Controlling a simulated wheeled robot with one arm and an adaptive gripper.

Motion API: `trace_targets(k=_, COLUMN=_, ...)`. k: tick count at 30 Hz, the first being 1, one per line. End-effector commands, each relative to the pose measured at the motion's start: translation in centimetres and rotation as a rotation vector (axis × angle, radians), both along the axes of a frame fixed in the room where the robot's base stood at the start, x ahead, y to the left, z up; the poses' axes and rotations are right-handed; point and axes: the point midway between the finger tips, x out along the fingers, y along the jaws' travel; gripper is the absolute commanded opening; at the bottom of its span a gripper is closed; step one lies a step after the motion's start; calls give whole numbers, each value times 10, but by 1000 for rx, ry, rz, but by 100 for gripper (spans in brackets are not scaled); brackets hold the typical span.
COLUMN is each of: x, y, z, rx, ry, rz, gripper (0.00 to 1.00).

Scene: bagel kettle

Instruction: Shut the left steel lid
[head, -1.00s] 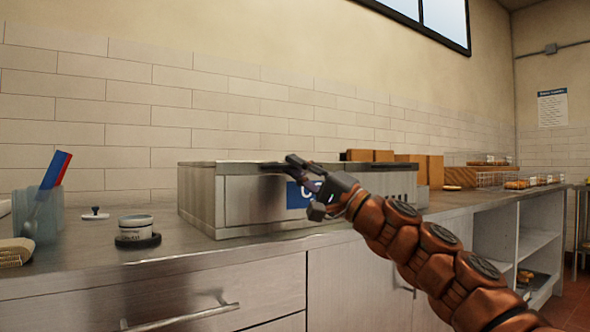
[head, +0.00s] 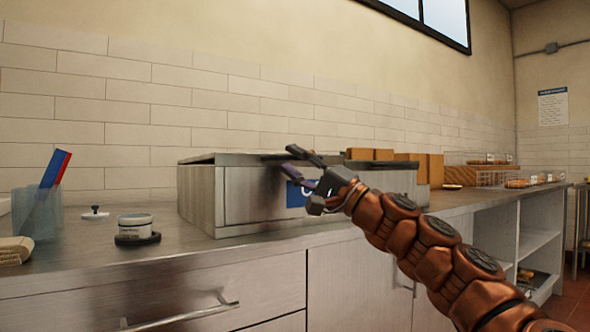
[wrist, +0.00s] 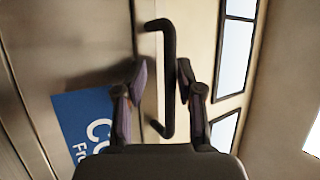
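The steel chest (head: 262,190) stands on the counter against the tiled wall, with a blue label (head: 294,195) on its front. The left steel lid (head: 235,158) lies across its top at the left, nearly flat; I cannot tell whether it is fully down. My gripper (head: 293,168) is at the chest's front upper edge, near the lid's right part. In the wrist view, a dark bar handle (wrist: 168,50) passes between my two spread fingers (wrist: 158,85), closer to the right fingertip. The fingers are not closed on it. My gripper hides part of the label in the head view.
A jar (head: 135,225) on a dark base and a small white lid with a knob (head: 95,213) are left of the chest. A translucent container (head: 40,212) holds a spatula. Wooden boxes (head: 425,165) and wire baskets (head: 500,178) are to the right.

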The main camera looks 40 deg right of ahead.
Motion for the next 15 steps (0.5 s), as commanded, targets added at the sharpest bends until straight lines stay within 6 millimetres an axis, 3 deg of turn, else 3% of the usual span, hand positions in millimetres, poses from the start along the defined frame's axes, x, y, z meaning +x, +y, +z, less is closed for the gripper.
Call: trace_targets(k=15, x=1, y=-1, z=70, rx=-1, ry=0, rz=-3, gripper=37)
